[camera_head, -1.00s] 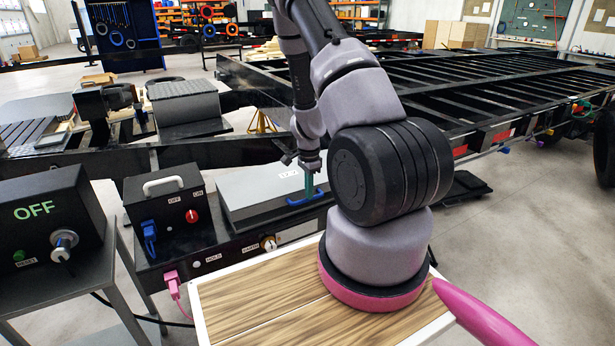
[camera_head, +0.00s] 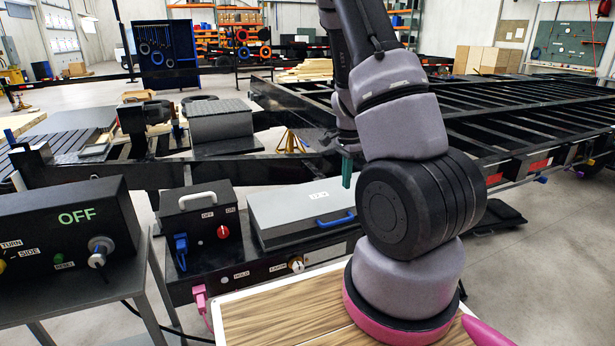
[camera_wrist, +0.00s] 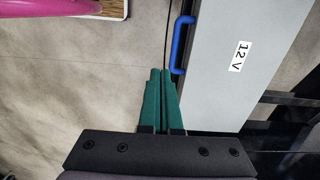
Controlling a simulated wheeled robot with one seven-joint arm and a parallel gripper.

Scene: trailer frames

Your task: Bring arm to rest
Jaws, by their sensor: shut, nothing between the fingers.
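My gripper (camera_head: 347,169) shows in the head view with its green fingers pointing down, partly hidden behind my own arm. In the wrist view my gripper (camera_wrist: 160,74) has its two green fingers together with nothing between them. Its tips show beside the blue handle (camera_wrist: 182,44) of a grey box (camera_wrist: 225,75) marked 12 V; I cannot tell the gap in depth. In the head view the grey box (camera_head: 295,210) is shut, and its blue handle (camera_head: 336,220) lies below and left of the gripper.
A black box with a white handle and red knob (camera_head: 223,232) stands left of the grey box. A control box reading OFF (camera_head: 70,222) is at far left. A black trailer frame (camera_head: 540,125) fills the right and back. A wood-topped surface (camera_head: 275,318) lies in front.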

